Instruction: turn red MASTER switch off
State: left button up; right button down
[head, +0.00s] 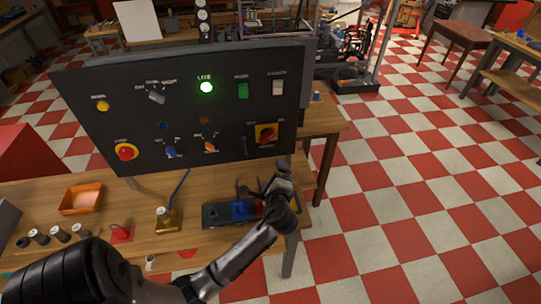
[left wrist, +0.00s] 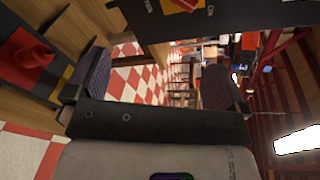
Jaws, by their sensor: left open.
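The red MASTER switch (head: 266,134) is a red handle on a yellow plate at the lower right of the dark control panel (head: 222,128). The handle looks tilted in the head view. The switch also shows, cut off at the top edge, in the left wrist view (left wrist: 183,4). My left gripper (head: 266,182) is below the switch, near the panel's lower right corner, apart from it. In the left wrist view its two dark fingers (left wrist: 156,72) are spread with nothing between them. My right gripper is not in view.
The panel also carries a lit green lamp (head: 206,87), a red emergency knob (head: 125,152) and several other switches. A dark tray with blue and red parts (head: 232,211) lies on the wooden bench under my gripper. An orange bin (head: 81,199) sits at left. Open checkered floor lies at right.

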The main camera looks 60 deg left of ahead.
aim_at(269, 139)
pick_arm(q)
jog(key=w+a+y+b, duration=0.1)
jog(key=w+a, duration=0.1)
jog(key=a, duration=0.3)
jog(key=w+a+m+y+b, duration=0.1)
jog(key=w+a, duration=0.2)
jog(key=a, duration=0.2)
jog(key=w+a+m+b, duration=0.1)
jog(key=w+a+b, duration=0.1)
jog(key=a, duration=0.4)
jog(key=shift+w+a+f+y, duration=0.1)
jog(key=shift+w+f+y, duration=0.1)
jog(key=shift+w+y, duration=0.25)
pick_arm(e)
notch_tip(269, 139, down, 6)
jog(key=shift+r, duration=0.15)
pick_arm(q)
jog(key=c, duration=0.8)
jog(key=shift+c, duration=0.2)
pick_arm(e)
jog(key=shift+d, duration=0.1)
